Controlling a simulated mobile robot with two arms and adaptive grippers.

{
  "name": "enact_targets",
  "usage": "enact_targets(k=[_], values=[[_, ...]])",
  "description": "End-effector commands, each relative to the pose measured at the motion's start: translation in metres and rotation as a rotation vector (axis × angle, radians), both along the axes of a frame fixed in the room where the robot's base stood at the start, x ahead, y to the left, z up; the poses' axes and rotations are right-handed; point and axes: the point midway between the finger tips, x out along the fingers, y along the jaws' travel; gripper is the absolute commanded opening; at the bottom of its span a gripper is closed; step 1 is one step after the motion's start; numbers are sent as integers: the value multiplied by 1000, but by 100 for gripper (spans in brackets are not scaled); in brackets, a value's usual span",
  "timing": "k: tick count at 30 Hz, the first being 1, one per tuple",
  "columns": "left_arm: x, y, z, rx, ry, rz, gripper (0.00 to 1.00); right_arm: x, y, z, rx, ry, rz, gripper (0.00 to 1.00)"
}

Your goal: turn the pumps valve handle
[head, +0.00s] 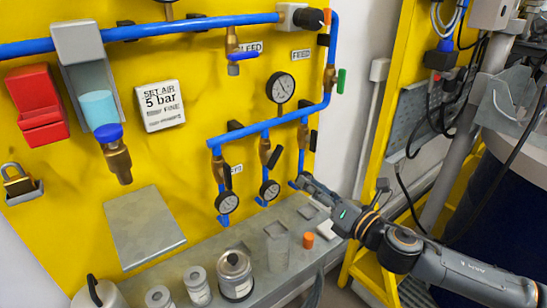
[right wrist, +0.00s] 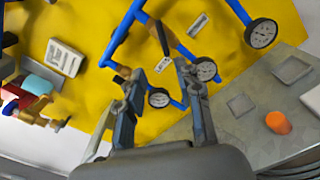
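Three short valves with black handles hang from the blue pipe on the yellow panel: a left handle (head: 227,177), a middle handle (head: 274,156) and a right handle (head: 313,140). The labels beside them are partly covered or too small, so I cannot tell which is the pumps valve. My right gripper (head: 303,182) is low in front of the right branch and hides its lower end. In the right wrist view its fingers (right wrist: 158,70) are open and apart, with nothing held. A black handle (right wrist: 163,38) shows beyond them. My left gripper is out of view.
Gauges (head: 228,202) hang under the branches. A grey shelf (head: 205,252) below carries metal pots (head: 235,275), a clear block (head: 277,245) and an orange cap (head: 308,240). A green handle (head: 341,80) is at upper right. A dark drum (head: 500,200) stands at right.

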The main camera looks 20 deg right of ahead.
Motion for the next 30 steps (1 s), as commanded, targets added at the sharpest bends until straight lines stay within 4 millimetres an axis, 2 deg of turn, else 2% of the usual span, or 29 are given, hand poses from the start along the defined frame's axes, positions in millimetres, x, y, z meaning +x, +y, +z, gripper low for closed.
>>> enact_targets(k=[4, 8, 12, 21, 30], values=[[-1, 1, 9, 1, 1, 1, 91, 13, 3, 4, 3, -2, -3, 35], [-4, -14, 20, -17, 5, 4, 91, 33, 11, 6, 6, -3, -3, 35], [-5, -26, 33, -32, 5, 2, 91, 62, 22, 6, 7, -3, -3, 35], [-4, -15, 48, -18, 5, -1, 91, 112, 40, 2, 6, 2, -3, 35], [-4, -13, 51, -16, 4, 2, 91, 128, 46, -1, 4, 2, -2, 35]])
